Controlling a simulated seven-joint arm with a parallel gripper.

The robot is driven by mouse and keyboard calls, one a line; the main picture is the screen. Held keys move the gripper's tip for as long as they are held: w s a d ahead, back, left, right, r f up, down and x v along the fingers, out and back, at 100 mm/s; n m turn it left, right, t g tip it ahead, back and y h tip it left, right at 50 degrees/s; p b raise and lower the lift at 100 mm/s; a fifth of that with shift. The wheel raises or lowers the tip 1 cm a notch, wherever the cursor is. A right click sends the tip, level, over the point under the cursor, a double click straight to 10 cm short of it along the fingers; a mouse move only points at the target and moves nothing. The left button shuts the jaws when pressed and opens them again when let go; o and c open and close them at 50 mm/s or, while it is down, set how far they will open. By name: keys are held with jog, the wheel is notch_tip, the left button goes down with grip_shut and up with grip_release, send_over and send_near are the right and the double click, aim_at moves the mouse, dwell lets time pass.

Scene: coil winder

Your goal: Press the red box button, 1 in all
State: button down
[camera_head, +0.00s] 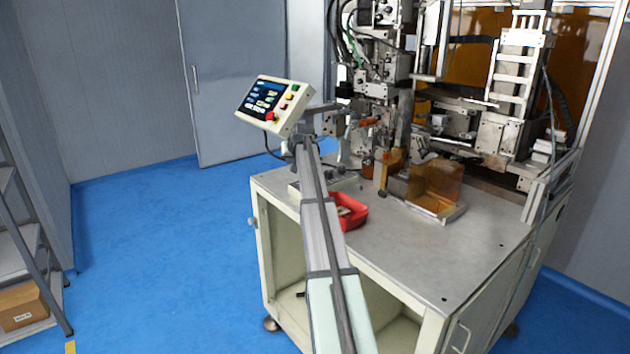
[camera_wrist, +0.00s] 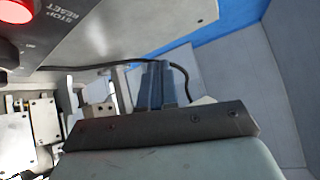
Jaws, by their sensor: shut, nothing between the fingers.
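The cream control box (camera_head: 287,112) tilts at the left end of the machine, with a dark screen and several coloured buttons. A round red button (camera_head: 271,116) sits at its lower front edge. In the wrist view, a lit red button (camera_wrist: 14,10) is cut off by the top left corner, beside a "STOP RESET" label on a grey panel. My gripper (camera_wrist: 160,70) is shut and empty in the wrist view, apart from the red button, which lies up and left. In the head view my arm reaches up to the box; its fingertips cannot be made out.
The machine table (camera_head: 440,260) stands right of my arm, with a red tray (camera_head: 350,212) and an amber cover (camera_head: 436,184) on it. A dark cable (camera_wrist: 110,66) runs behind my fingers. Blue floor (camera_head: 160,250) is open to the left. A shelf holds a cardboard box (camera_head: 22,308).

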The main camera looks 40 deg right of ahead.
jog(key=s+d+r+m+y, duration=0.2)
jog(key=s+d+r, duration=0.3)
jog(key=s, duration=0.5)
jog(key=shift+r+m+y, duration=0.4)
jog(key=shift+r+y, duration=0.3)
jog(key=shift+r, duration=0.2)
jog(key=shift+s+f, duration=0.1)
jog(key=shift+f, duration=4.3)
jog(key=shift+f, duration=0.1)
jog(key=shift+f, duration=0.35)
jog(key=shift+f, duration=0.4)
jog(key=shift+r, duration=0.85)
